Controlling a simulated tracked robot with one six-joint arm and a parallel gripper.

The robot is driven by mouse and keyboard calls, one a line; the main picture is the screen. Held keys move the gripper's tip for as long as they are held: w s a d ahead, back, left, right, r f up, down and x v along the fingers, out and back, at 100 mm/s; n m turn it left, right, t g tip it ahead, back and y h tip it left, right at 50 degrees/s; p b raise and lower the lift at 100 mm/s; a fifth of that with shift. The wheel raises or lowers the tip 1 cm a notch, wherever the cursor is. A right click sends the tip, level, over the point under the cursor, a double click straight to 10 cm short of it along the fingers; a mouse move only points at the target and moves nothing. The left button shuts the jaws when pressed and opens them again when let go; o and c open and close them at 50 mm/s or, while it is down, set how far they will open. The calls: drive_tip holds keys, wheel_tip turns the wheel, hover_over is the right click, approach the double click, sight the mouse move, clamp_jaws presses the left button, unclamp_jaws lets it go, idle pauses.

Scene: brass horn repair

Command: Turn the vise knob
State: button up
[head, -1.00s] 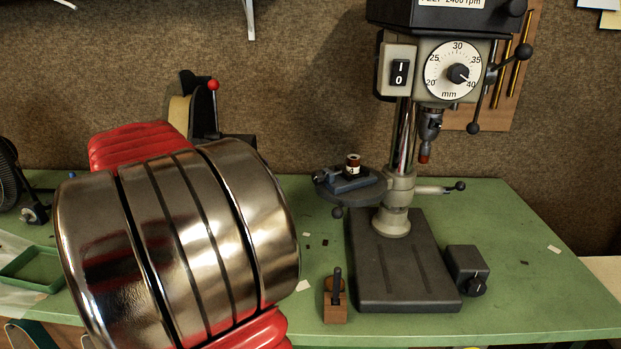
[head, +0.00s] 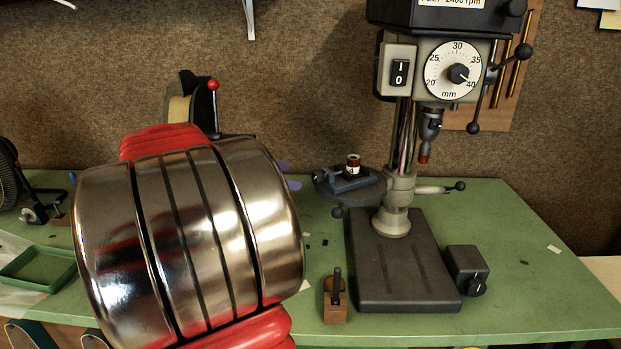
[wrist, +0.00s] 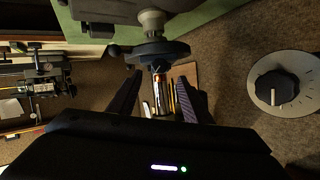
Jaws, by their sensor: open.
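The small dark blue-grey vise (head: 349,182) sits on the round drill-press table, with a dark red-brown cylinder (head: 353,165) upright on it. Its dark knob (head: 321,175) seems to be at the vise's left end, small and hard to make out. My gripper (head: 289,175) shows only its purple fingertips past my arm, left of the vise and apart from it. In the wrist view, my open gripper (wrist: 158,98) has its fingers on either side of the vise end (wrist: 158,66), with nothing held between them. The rest of the gripper is hidden in the head view.
The drill press (head: 405,250) stands right of centre, its round table (head: 370,196) under the vise. A wooden block with a dark lever (head: 335,305) and a black knob box (head: 467,270) stand near its base. A green tray (head: 40,268) lies at left.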

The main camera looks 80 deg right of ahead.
sight(314, 178)
drive_tip(key=x, duration=0.8)
drive_tip(key=shift+c, duration=0.7)
drive_tip(key=c, duration=0.9)
